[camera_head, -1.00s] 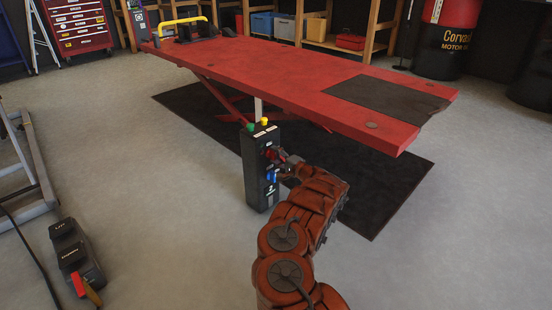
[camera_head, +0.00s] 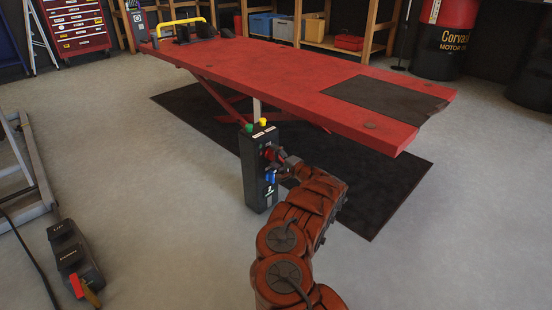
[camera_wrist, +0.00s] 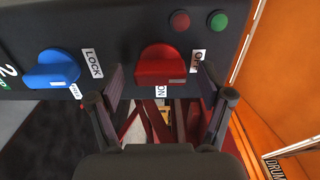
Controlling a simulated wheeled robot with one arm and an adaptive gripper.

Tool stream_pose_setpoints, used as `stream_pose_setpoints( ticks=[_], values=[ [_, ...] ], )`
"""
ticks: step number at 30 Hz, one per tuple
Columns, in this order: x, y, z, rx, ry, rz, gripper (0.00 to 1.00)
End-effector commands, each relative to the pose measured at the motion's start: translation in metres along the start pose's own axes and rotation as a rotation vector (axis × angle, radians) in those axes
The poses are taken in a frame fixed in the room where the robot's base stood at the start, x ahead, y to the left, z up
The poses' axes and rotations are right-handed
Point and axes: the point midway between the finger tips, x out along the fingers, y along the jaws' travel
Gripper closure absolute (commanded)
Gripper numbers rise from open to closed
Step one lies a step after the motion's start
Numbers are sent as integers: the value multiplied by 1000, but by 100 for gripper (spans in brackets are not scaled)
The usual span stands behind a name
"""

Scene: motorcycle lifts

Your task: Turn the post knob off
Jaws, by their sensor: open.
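The black control post (camera_head: 255,182) stands in front of the red lift. The wrist view shows its panel (camera_wrist: 120,30) close up. A red knob (camera_wrist: 161,65) sits there between an "OFF" label (camera_wrist: 197,61) to its right and an "ON" label (camera_wrist: 160,91), seen turned round, below it. The red knob also shows in the head view (camera_head: 269,153). My gripper (camera_wrist: 161,98) is open, its two fingers to the left and right just below the red knob. I cannot tell whether they touch it. In the head view my gripper (camera_head: 287,166) is at the post's right side.
A blue knob (camera_wrist: 52,68) with a "LOCK" label sits left of the red knob. A red button (camera_wrist: 180,21) and a green button (camera_wrist: 218,21) are at upper right. The red lift table (camera_head: 270,75) extends behind the post. A pedal box (camera_head: 75,257) lies on the floor at left.

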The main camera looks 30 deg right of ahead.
Motion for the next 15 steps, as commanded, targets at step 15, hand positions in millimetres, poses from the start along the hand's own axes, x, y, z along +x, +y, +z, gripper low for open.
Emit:
stream_pose_setpoints(
  ticks=[15],
  values=[
    [-55,-1,-2,3,4,-2,21]
  ],
)
